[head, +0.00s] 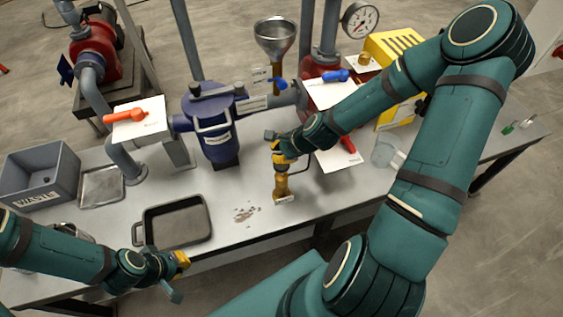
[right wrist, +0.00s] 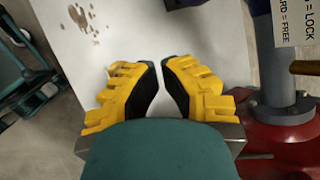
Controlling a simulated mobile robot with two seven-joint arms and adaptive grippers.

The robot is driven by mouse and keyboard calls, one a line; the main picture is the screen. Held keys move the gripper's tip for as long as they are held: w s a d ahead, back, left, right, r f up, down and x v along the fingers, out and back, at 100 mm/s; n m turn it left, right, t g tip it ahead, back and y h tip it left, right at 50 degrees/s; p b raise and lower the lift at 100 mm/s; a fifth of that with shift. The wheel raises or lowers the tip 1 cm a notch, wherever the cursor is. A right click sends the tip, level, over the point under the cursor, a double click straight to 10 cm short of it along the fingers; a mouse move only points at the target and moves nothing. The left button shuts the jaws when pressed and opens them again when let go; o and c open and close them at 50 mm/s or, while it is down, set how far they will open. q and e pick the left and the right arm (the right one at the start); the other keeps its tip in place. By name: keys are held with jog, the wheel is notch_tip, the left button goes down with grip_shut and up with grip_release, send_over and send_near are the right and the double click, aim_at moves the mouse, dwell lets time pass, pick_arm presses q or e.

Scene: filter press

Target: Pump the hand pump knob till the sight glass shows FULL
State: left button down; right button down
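A brass-coloured upright cylinder on a small base (head: 281,183), which looks like the hand pump, stands near the bench's front edge in the head view. My right gripper (head: 279,148) is right at its top and hides the knob. In the right wrist view its yellow fingers (right wrist: 162,88) are close together with a narrow gap. Bare bench shows through the gap, and my palm hides what lies nearer. I cannot tell whether they hold the knob. My left gripper (head: 180,275) is at the lower left, away from the pump; its finger opening is unclear. I cannot make out a sight glass reading.
A blue vessel (head: 214,135) stands left of the pump, with a dark tray (head: 178,222) and brown spots (head: 246,213) nearer the front. A funnel (head: 275,38), pressure gauge (head: 360,19) and yellow box (head: 396,48) are behind. A clear beaker (head: 382,153) stands to the right.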

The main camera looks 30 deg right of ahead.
jog(key=shift+f, duration=0.1)
jog(key=shift+f+b, duration=0.3)
jog(key=shift+f+b, duration=1.45)
jog(key=shift+f, duration=0.5)
dwell(1.9)
jog(key=shift+r, duration=0.15)
jog(key=shift+r+p, duration=2.05)
jog(key=shift+r, duration=0.2)
notch_tip(320, 180, up, 5)
jog(key=p, duration=0.4)
